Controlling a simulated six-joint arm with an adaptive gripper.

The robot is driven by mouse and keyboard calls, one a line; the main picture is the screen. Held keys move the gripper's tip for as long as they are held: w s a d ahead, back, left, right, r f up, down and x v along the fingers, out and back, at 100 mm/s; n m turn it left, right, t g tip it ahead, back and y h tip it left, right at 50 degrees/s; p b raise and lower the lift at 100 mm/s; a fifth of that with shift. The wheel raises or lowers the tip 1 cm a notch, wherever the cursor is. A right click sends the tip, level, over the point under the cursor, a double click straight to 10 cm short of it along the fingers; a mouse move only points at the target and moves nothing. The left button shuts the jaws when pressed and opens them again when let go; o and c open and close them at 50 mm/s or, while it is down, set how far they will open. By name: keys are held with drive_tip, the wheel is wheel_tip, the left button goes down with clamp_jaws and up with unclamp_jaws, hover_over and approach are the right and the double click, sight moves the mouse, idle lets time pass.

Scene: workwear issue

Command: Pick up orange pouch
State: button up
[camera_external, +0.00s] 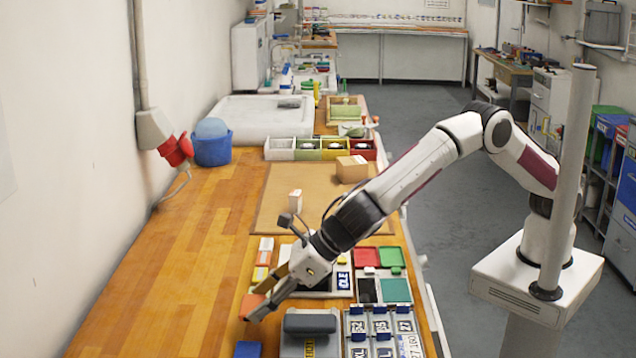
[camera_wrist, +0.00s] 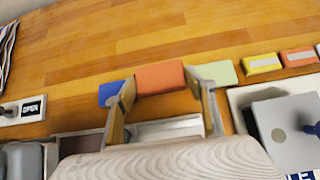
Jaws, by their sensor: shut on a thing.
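The orange pouch (camera_wrist: 160,77) is a small flat block between the two fingers of my gripper (camera_wrist: 165,85) in the wrist view. The fingers are closed on its two ends. In the external view the pouch (camera_external: 250,304) shows at the fingertips of my gripper (camera_external: 258,309), low near the left edge of the workbench mat area. I cannot tell whether it is touching the surface or lifted. A blue block (camera_wrist: 112,93) lies just left of the left finger, and a pale green block (camera_wrist: 217,73) lies just right of the right finger.
A yellow block (camera_wrist: 262,64) and another orange block (camera_wrist: 299,57) continue the row to the right. A grey case (camera_external: 310,322) and a rack with printed tags (camera_external: 381,328) stand close to the gripper. The wooden bench (camera_external: 165,270) to the left is clear.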

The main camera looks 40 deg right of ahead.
drive_tip(key=shift+r, duration=2.7)
